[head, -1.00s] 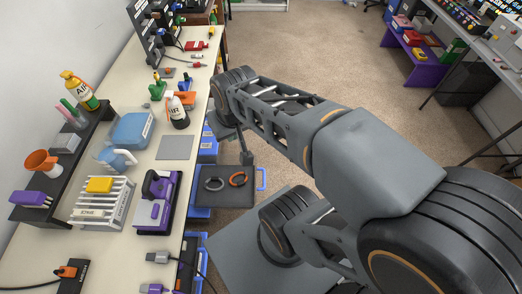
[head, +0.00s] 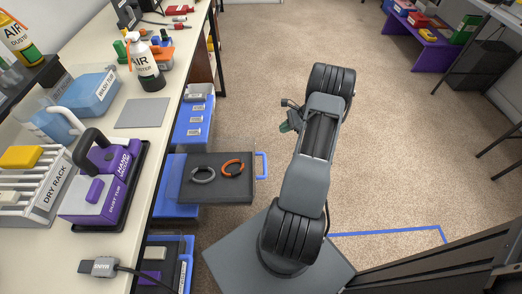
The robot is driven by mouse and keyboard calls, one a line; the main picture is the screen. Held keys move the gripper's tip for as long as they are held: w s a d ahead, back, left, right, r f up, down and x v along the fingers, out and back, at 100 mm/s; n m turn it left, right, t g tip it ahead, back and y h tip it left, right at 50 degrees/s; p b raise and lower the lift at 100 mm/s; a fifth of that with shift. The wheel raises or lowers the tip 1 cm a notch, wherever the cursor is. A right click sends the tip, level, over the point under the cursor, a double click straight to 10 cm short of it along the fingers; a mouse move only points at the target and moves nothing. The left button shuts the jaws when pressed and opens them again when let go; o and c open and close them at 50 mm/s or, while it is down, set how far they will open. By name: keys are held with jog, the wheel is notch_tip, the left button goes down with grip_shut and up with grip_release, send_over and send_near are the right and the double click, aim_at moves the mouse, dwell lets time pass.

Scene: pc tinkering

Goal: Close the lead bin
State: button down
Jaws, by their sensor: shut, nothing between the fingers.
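An open drawer-like bin (head: 218,191) with a dark inside and a blue handle (head: 261,166) sticks out from under the workbench in the head view, and I take it to be the lead bin. A grey coiled lead (head: 202,174) and an orange coiled lead (head: 232,167) lie in it. My gripper (head: 287,122) is to the right of the bin and beyond its handle, apart from it. It is shut and empty, and partly hidden by my arm.
The workbench (head: 140,143) on the left carries a purple hand vacuum (head: 105,180), a dry rack (head: 38,192) and air dusters. Blue bins (head: 194,125) stand under it. The carpet floor to the right is mostly clear. A purple bench (head: 430,33) stands at the far right.

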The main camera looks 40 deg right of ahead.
jog(key=w+a+f+m+b, duration=0.1)
jog(key=w+a+f+b, duration=0.3)
jog(key=a+f, duration=0.4)
jog(key=shift+w+f+t+b, duration=0.3)
jog(key=shift+w+f+b, duration=0.05)
jog(key=shift+w+f, duration=0.45)
jog(key=shift+a, duration=0.1)
